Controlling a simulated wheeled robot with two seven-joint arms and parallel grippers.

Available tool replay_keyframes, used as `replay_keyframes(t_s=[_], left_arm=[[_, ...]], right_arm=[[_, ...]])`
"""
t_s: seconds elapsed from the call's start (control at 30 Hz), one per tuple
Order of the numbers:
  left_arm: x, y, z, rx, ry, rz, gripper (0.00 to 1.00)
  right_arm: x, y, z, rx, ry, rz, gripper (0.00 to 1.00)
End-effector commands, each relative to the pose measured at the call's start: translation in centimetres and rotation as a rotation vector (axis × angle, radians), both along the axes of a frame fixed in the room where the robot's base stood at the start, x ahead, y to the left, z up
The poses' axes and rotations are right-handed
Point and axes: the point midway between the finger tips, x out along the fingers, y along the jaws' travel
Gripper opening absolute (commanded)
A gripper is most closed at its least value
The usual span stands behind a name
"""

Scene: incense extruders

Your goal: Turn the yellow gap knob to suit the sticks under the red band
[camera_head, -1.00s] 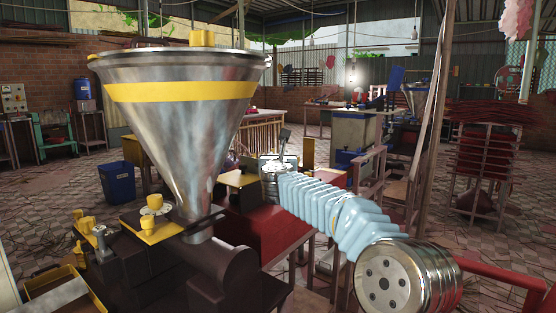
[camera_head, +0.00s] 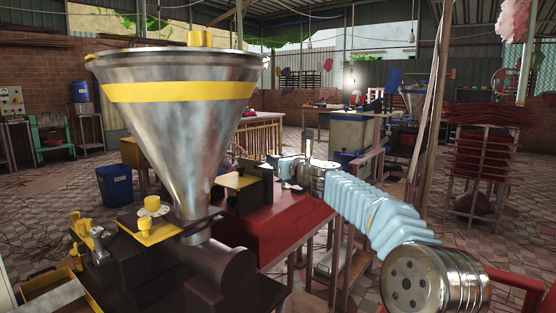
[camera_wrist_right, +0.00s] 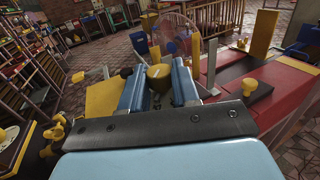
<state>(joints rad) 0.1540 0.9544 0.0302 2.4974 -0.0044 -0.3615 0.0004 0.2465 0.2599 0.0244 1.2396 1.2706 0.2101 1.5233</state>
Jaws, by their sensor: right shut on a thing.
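A yellow knob (camera_wrist_right: 159,76), shaded dark on its near side, sits between the two blue fingers of my right gripper (camera_wrist_right: 160,84) in the right wrist view. The fingers are shut on it. In the head view my right gripper (camera_head: 274,163) reaches in from the right, beside a dark block and yellow plate (camera_head: 236,182) on the red machine bed. The knob is hidden there. I cannot make out a red band or the sticks under it. My left gripper is not in view.
A steel hopper (camera_head: 178,135) with a yellow band stands at left, above a dark extruder body (camera_head: 215,268) with several yellow knobs. A stick rack (camera_head: 483,165) and a wooden post (camera_head: 423,140) stand at right. A blue bin (camera_head: 115,185) is on the floor.

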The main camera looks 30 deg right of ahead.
Motion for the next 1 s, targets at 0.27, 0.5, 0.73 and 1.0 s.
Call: replay_keyframes(t_s=[0.27, 0.5, 0.73, 1.0], left_arm=[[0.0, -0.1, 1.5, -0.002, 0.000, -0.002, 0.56], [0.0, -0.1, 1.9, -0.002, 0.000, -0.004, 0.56], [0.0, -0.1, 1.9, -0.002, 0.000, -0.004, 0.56], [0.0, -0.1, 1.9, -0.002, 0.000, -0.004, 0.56]], right_arm=[[0.1, -0.6, 0.0, 0.000, 0.004, 0.216, 0.00], [0.2, -0.9, -0.2, -0.001, 0.004, 0.392, 0.00], [0.2, -0.9, -0.3, 0.000, 0.004, 0.499, 0.00], [0.2, -0.9, -0.2, 0.001, 0.003, 0.547, 0.00]])
